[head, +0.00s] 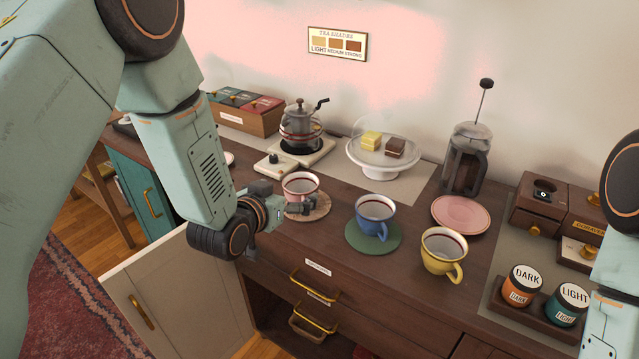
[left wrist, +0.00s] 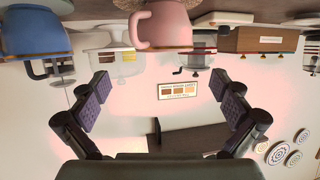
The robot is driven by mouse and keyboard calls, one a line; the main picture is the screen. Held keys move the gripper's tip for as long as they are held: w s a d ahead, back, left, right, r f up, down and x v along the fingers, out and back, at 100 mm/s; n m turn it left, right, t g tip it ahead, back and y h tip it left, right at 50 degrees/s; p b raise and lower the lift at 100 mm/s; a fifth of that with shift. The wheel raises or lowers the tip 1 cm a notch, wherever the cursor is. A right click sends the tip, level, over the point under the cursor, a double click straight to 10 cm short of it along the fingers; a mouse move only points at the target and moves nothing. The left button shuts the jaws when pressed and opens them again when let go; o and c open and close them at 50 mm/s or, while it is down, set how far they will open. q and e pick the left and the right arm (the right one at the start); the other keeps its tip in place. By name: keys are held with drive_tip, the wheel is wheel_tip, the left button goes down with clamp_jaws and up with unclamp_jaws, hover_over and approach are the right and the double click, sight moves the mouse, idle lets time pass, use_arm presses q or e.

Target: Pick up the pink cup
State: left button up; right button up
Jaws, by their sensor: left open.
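The pink cup (head: 300,182) stands upright on a round wooden coaster (head: 322,207) on the dark wooden counter. My left gripper (head: 298,207) is at the near side of the cup and hides its lower part in the head view. In the left wrist view, which is upside down, the pink cup (left wrist: 168,24) is at the top, and the open left gripper's fingers (left wrist: 162,85) are spread wide with nothing between them. I cannot tell whether a finger touches the cup. My right gripper is not in view.
A blue cup (head: 371,228) on a green coaster (head: 361,246) and a yellow cup (head: 440,262) stand to the right. Behind are a kettle (head: 300,130), a domed cake stand (head: 380,172) and a French press (head: 463,165). A cabinet door (head: 170,290) hangs open below.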

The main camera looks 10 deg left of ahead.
sight(307, 183)
use_arm(q)
drive_tip(key=shift+w+a+f, duration=0.2)
drive_tip(key=shift+w+f, duration=0.05)
drive_tip(key=shift+w, duration=0.25)
drive_tip(key=x, duration=0.2)
drive_tip(key=f+x, duration=0.1)
drive_tip(key=x, duration=0.1)
drive_tip(key=shift+w+f+b, duration=0.15)
drive_tip(key=shift+w+b, duration=0.05)
drive_tip(key=shift+b, duration=0.15)
drive_tip(key=shift+x, duration=0.9)
drive_tip(key=shift+c, duration=1.1)
drive_tip(key=shift+a, duration=0.15)
drive_tip(key=c, duration=0.6)
drive_tip(key=shift+s, duration=0.1)
drive_tip(key=c, duration=0.5)
